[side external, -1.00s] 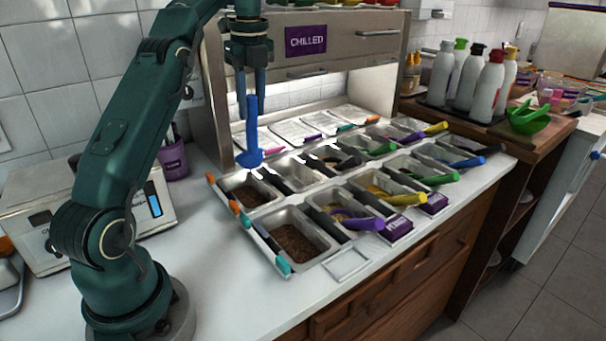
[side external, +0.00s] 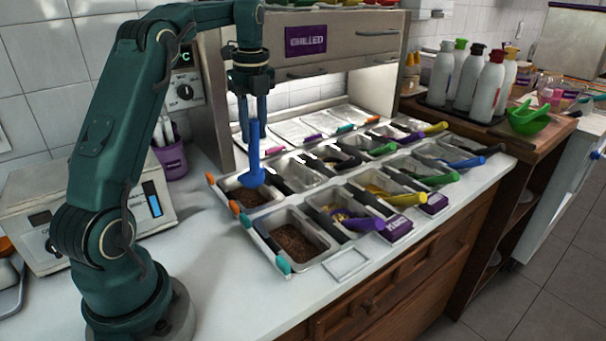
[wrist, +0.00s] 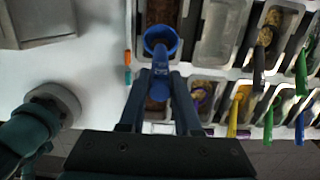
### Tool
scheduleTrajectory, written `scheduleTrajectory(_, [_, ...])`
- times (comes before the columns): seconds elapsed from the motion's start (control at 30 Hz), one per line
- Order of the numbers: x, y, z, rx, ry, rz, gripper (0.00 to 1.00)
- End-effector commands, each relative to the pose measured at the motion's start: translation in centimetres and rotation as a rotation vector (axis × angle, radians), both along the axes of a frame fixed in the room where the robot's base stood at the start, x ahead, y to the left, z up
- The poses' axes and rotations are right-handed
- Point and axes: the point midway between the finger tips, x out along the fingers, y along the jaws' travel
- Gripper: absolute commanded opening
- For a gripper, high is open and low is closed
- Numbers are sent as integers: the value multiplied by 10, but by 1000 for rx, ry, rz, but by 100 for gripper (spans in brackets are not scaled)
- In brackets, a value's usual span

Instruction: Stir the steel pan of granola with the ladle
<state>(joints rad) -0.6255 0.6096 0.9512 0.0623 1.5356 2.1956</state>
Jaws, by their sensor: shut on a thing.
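My gripper (side external: 254,112) is shut on the upright handle of a blue ladle (side external: 253,150), whose bowl hangs at the bottom. The ladle's round bowl also shows in the wrist view (wrist: 160,40). The bowl is over the back-left steel pan (side external: 223,187), which holds brown crumbly food, seemingly granola (side external: 250,198); whether it touches the food I cannot tell. The same food shows above the bowl in the wrist view (wrist: 163,11). A second steel pan of dark brown crumbs (side external: 297,243) sits in front. The bowl hides part of the back-left pan.
Several more pans with coloured spoons stand to the right, including a purple spoon (side external: 358,222) and a yellow spoon (side external: 400,198). The chilled cabinet (side external: 345,40) rises behind. A scale (side external: 100,215) and purple cup (side external: 171,160) stand left. White counter (side external: 225,280) is clear in front.

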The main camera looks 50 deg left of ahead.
Motion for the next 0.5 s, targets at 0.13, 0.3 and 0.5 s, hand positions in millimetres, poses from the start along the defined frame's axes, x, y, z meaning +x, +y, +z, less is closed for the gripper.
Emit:
scheduleTrajectory(0.13, [-1,0,-12,-1,2,0,0])
scheduleTrajectory(0.3, [0,0,-25,-1,2,0,0])
scheduleTrajectory(0.5, [0,0,-40,-1,2,0,0])
